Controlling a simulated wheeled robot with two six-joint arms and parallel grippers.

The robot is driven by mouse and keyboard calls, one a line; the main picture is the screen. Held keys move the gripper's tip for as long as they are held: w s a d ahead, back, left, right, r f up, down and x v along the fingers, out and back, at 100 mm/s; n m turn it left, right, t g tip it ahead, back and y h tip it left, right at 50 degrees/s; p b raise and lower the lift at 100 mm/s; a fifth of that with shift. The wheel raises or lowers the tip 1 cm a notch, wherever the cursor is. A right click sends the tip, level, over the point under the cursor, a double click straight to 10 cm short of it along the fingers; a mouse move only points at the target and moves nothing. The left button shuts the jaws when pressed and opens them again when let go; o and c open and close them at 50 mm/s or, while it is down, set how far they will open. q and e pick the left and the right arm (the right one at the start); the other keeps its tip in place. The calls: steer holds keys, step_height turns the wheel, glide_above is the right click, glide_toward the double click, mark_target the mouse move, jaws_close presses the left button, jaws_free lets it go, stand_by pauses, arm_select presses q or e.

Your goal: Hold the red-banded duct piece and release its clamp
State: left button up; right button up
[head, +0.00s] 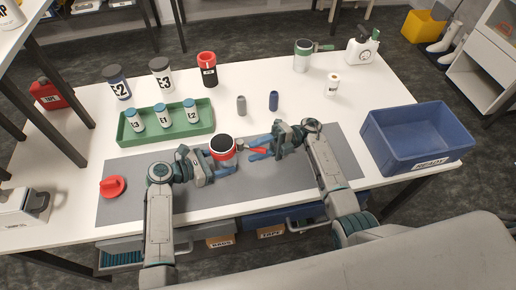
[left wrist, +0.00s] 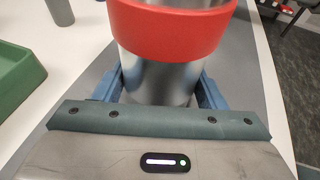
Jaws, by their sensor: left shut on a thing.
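The red-banded duct piece (head: 223,146) stands upright on the grey mat, a metal cylinder with a dark opening at its top. In the left wrist view the duct piece (left wrist: 168,32) shows its red band above a bare metal body. My left gripper (head: 219,162) is shut on this body below the band, one blue finger on each side. The clamp's red lever (head: 252,150) sticks out to the right of the duct piece. My right gripper (head: 258,149) is open, with its blue fingers above and below the lever in the picture. Contact with the lever cannot be told.
A green tray (head: 166,141) of small bottles stands behind my left arm. A red knob-like part (head: 113,187) lies on the grey mat (head: 130,208) at left. A blue bin (head: 417,168) stands at right.

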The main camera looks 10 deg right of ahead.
steer(key=v, duration=0.7)
steer(key=shift+w+d, duration=0.1)
steer(key=shift+d, duration=0.15)
